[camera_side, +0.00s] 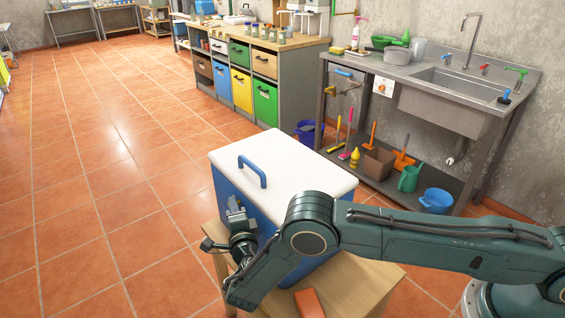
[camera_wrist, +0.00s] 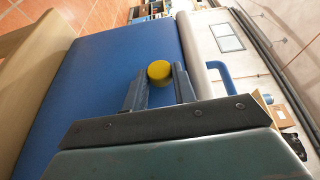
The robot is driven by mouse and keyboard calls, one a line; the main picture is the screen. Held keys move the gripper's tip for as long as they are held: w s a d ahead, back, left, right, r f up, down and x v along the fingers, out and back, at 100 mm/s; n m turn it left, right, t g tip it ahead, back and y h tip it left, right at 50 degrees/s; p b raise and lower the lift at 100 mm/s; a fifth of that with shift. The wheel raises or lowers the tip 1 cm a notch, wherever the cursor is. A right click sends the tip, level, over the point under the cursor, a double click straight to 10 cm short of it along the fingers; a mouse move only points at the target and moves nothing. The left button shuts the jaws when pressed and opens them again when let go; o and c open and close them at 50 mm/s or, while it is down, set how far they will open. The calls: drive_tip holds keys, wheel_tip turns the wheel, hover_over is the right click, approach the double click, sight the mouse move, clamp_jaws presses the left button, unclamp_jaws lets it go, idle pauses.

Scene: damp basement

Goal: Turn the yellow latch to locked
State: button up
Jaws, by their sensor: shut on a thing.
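The yellow latch (camera_wrist: 159,71) shows in the wrist view as a round yellow piece on the blue side of a box. My gripper (camera_wrist: 157,80) is shut on it, one finger on each side. The blue box (camera_wrist: 95,75) has a white lid and a blue handle (camera_wrist: 218,76). In the side view, my gripper (camera_side: 236,207) is at the left face of the box, just below the rim of the white lid (camera_side: 300,170). The latch is hidden there. How far the latch is turned cannot be told.
The box stands on a wooden table (camera_side: 375,280), with an orange block (camera_side: 308,303) near its front. A steel sink bench (camera_side: 445,95) and a cabinet with coloured drawers (camera_side: 250,75) stand behind. The tiled floor at left is open.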

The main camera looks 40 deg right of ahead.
drive_tip(key=o, duration=1)
drive_tip(key=shift+s, duration=0.1)
drive_tip(key=shift+v, duration=3.65)
